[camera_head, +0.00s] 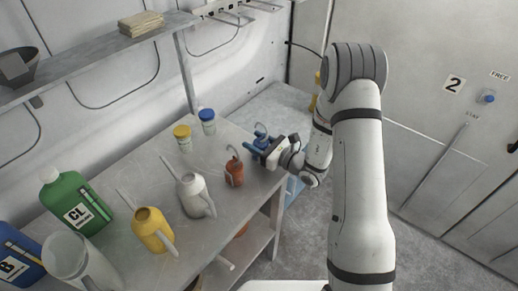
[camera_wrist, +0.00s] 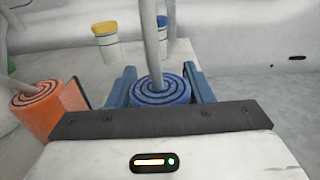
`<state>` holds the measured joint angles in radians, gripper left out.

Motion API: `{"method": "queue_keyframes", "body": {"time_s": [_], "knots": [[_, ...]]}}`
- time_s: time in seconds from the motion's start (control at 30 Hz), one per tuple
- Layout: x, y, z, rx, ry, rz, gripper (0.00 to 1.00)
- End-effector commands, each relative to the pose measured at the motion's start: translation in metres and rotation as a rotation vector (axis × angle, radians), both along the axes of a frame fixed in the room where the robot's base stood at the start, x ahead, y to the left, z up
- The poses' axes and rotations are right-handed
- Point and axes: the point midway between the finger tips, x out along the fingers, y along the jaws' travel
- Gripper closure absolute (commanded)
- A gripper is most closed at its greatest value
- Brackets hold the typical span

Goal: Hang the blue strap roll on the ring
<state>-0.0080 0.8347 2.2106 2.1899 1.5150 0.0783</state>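The blue strap roll (camera_wrist: 160,92) is upright between my gripper's two blue fingers in the wrist view, its spiral top showing. A grey rod rises from its middle. In the head view the blue strap roll (camera_head: 261,140) is at the table's far right end, partly hidden by my gripper (camera_head: 256,150). The fingers flank the roll closely on both sides; whether they press on it I cannot tell. Whether the roll touches the table is hidden. I cannot make out a separate ring for hanging.
An orange strap roll (camera_head: 234,174) with a hook stands left of my gripper on the table (camera_head: 140,178). Yellow-lidded (camera_head: 183,132) and blue-lidded (camera_head: 207,115) jars stand behind. White (camera_head: 192,195) and yellow (camera_head: 152,230) cans and a green jug (camera_head: 75,205) stand farther left.

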Motion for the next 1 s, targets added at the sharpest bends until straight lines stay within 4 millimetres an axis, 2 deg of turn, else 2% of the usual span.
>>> {"method": "queue_keyframes", "body": {"time_s": [0.03,0.3,0.73,0.87,1.0], "knots": [[0.0,0.0,0.0,0.0,0.0,-0.001,0.6],[0.0,-0.001,0.0,0.0,0.0,-0.001,0.82],[0.001,-0.001,0.008,0.0,-0.002,-0.002,0.82],[0.001,-0.001,0.022,0.0,-0.005,-0.002,0.82],[0.001,-0.001,0.044,0.0,-0.007,-0.003,0.82]]}}
